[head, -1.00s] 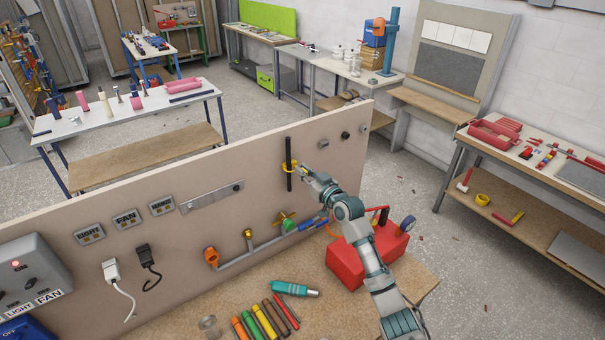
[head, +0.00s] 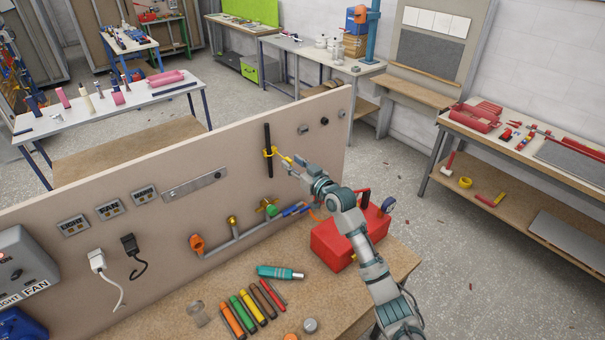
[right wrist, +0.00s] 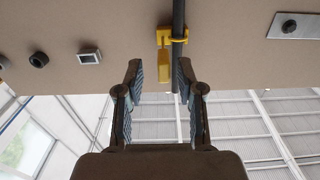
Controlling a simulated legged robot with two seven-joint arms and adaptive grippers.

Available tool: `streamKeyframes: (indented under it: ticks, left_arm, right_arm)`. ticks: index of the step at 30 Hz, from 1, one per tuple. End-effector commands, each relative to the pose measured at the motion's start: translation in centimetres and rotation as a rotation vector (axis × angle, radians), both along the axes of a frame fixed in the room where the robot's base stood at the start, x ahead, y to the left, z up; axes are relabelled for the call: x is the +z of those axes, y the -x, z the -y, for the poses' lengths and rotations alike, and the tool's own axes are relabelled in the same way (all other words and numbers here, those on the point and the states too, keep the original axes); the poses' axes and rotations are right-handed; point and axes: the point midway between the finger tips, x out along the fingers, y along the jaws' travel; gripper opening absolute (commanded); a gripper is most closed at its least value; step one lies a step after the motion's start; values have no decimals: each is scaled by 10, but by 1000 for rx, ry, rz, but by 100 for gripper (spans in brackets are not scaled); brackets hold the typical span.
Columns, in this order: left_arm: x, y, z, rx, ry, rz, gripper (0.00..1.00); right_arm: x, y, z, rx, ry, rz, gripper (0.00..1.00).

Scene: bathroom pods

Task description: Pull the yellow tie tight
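The yellow tie (head: 269,152) loops around a black upright cable (head: 268,138) on the beige panel. Its yellow tail sticks out from the panel toward my right gripper (head: 297,165). In the right wrist view the tie (right wrist: 164,66) hangs beside the black cable (right wrist: 178,28), with its tail in line with the gap between the fingers. My right gripper (right wrist: 160,82) is open there, its two fingers apart and touching nothing that I can see. Whether the tail's end reaches between the fingertips is hard to tell. My left gripper is not in view.
A red toolbox (head: 340,240) stands on the bench below my right arm. A pipe (head: 240,240) with valves, sockets and a metal plate (head: 194,186) are fixed to the panel (head: 140,240). Several coloured markers (head: 248,308) and a teal tool (head: 280,272) lie on the bench.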

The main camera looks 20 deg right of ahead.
Motion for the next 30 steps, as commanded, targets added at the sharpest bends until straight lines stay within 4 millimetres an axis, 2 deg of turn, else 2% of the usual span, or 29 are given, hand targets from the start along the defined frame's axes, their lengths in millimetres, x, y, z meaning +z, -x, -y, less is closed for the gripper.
streamKeyframes:
  ticks: [9, 13, 18, 30]
  left_arm:
    - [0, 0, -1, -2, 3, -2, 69]
    - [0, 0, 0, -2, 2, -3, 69]
    - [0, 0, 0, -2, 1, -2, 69]
    - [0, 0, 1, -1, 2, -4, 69]
  right_arm:
    - [-1, 65, 16, 0, 8, -1, 38]
    - [-2, 83, 22, 0, 9, -3, 38]
    - [-2, 94, 27, 0, 7, -4, 38]
    - [-1, 95, 27, 0, 6, -3, 38]
